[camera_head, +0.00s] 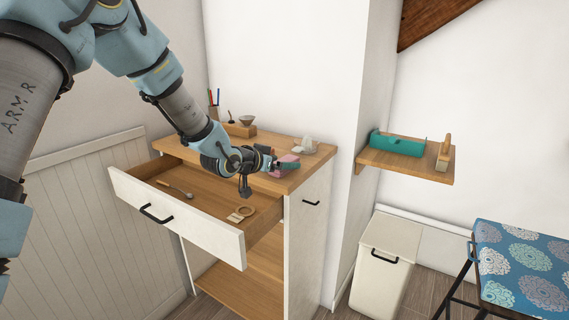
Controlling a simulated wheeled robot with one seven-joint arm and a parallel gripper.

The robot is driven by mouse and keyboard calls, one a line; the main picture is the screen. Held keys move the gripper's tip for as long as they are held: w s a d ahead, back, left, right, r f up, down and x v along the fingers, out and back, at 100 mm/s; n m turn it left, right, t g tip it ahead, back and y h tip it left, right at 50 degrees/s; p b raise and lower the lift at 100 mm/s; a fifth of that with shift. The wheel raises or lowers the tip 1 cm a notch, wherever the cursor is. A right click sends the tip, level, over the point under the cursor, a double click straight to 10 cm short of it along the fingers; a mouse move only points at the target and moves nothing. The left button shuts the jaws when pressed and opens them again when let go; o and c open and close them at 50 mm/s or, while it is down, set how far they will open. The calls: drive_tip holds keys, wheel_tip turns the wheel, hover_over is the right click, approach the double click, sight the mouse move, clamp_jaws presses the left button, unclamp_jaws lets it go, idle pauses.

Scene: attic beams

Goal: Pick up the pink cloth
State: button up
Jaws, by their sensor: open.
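The pink cloth (291,158) lies on the wooden top of the dresser (318,152), near its front edge. It is small in the picture and partly hidden by my gripper. The fingers are open. I cannot tell whether they touch the cloth or whether any of it lies between them.
A pen holder (214,112) stands behind. A whitish object (310,145) sits beside the cloth. A shelf (408,165) is at right.

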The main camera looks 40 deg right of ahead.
sight(288, 158)
drive_tip(key=shift+x, duration=1.45)
drive_tip(key=shift+r, duration=0.1)
drive_tip(key=shift+c, duration=0.3)
drive_tip(key=c, duration=1.4)
